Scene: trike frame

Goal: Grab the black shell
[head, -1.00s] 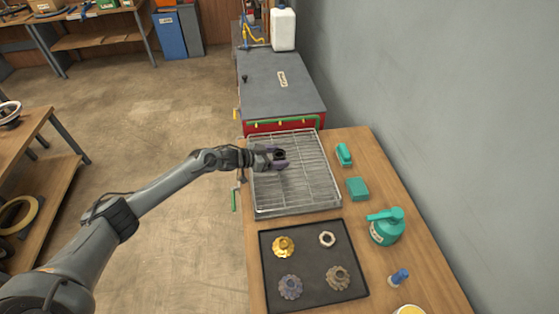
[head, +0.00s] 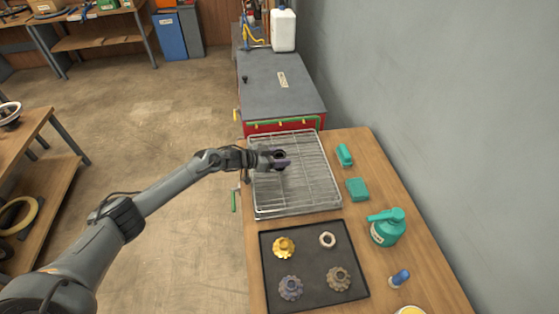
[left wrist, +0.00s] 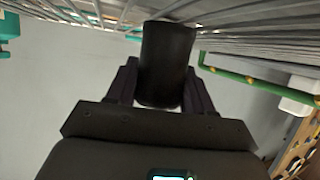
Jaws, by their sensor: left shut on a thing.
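The black shell (left wrist: 166,62) is a dark cylinder between the two fingers of my left gripper (left wrist: 160,85) in the left wrist view. In the head view the shell (head: 279,155) is a small dark round shape at the tip of my left gripper (head: 280,161). The gripper is shut on it, over the upper middle of the wire rack (head: 308,196). Whether the shell touches the rack is hard to tell. My right gripper is not in view.
A black tray (head: 313,290) with several gears and rings lies in front of the rack. A teal sprayer (head: 387,228), a teal block (head: 357,189) and a blue-capped bottle (head: 399,279) stand to the right. A red chest with a grey lid (head: 280,85) stands behind.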

